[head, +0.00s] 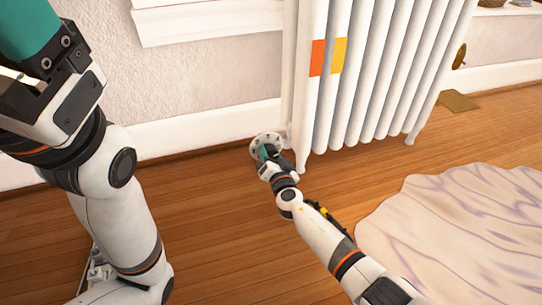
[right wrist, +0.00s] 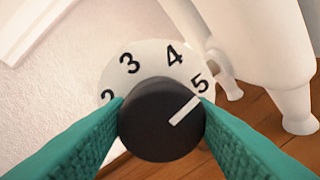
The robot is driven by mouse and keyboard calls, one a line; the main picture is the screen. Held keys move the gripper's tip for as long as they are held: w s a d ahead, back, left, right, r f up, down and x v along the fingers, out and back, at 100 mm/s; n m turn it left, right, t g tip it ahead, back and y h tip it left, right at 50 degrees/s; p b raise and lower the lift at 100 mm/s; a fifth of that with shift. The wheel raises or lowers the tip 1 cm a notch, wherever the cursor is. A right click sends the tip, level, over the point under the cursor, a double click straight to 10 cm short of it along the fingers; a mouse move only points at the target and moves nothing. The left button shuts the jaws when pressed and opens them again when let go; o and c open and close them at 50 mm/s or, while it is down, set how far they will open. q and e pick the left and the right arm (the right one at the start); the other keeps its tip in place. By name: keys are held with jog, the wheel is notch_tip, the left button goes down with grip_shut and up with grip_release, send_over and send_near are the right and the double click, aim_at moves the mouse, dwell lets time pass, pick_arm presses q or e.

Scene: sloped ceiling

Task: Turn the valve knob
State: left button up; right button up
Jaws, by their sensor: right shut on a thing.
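The valve knob (right wrist: 160,118) is a black round knob with a white pointer line. In the right wrist view it sits in front of a white dial (right wrist: 150,62) marked 2, 3, 4 and 5, and its line points up and right toward the 5. My right gripper (right wrist: 162,122) is shut on the knob, with a green finger on each side. In the head view the right gripper (head: 267,152) reaches the dial (head: 266,138) at the lower left of the radiator and hides most of the knob. My left arm shows at the left; its fingertips are not visible.
The white radiator (head: 370,75) with orange and yellow patches stands right of the dial. A pale cloth or rug (head: 455,235) lies on the wooden floor (head: 225,215) at the right. A baseboard (head: 205,128) runs along the wall behind. The floor in the middle is clear.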

jog(key=o, duration=1)
jog(key=shift+d+f, duration=0.1)
jog(key=shift+c, duration=0.2)
notch_tip(320, 180, up, 10)
jog(key=p, duration=0.7)
jog(key=shift+p, duration=0.35)
